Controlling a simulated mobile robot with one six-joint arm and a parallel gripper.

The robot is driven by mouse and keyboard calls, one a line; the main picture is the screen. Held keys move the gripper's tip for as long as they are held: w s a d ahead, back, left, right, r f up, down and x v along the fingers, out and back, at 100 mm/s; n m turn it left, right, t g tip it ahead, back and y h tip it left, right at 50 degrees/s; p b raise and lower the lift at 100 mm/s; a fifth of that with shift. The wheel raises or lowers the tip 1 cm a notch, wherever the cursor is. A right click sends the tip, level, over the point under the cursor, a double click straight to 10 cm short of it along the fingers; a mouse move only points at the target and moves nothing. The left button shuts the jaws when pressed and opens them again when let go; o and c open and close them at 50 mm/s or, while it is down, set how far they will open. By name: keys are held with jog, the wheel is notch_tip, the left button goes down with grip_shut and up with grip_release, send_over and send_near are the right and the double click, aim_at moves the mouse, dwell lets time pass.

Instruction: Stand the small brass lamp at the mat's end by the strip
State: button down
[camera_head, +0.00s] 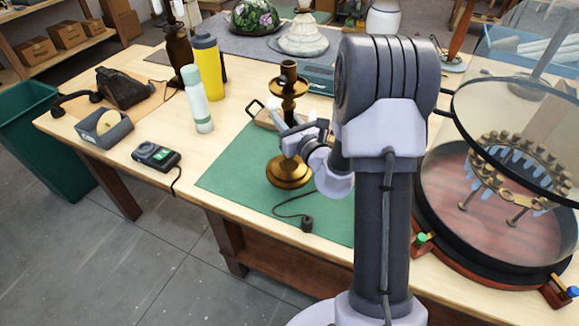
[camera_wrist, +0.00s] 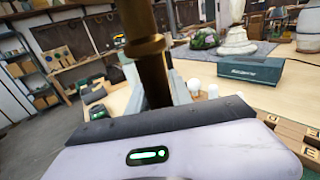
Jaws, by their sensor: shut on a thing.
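The small brass lamp (camera_head: 289,173) is upright, with a round base, a slim stem and a dished top. Its base shows over the green mat (camera_head: 235,172); I cannot tell if it touches. My gripper (camera_head: 291,130) is shut on the lamp's stem from the right. In the wrist view the brass stem (camera_wrist: 146,50) rises between the fingers (camera_wrist: 165,90). The lamp's dark cord runs to a plug (camera_head: 307,224) on the mat's front part. My arm hides the mat's right side. I cannot make out the strip.
A white-green bottle (camera_head: 196,100), a yellow bottle (camera_head: 211,68) and a black meter (camera_head: 156,156) stand left of the mat. A large round glass-lidded vessel (camera_head: 440,235) stands right. The mat's front left is clear.

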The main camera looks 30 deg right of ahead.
jog(key=w+a+p, duration=0.4)
jog(key=w+a, duration=0.8)
jog(key=w, duration=0.3)
jog(key=shift+w+r, duration=0.15)
jog(key=shift+w, duration=0.1)
dwell(0.5)
jog(key=shift+a, duration=0.1)
dwell(0.6)
jog(key=shift+f+b, duration=1.65)
jog(key=shift+f, duration=0.9)
dwell(0.3)
jog(key=c, duration=1.1)
grip_release()
jog(key=shift+s, duration=0.1)
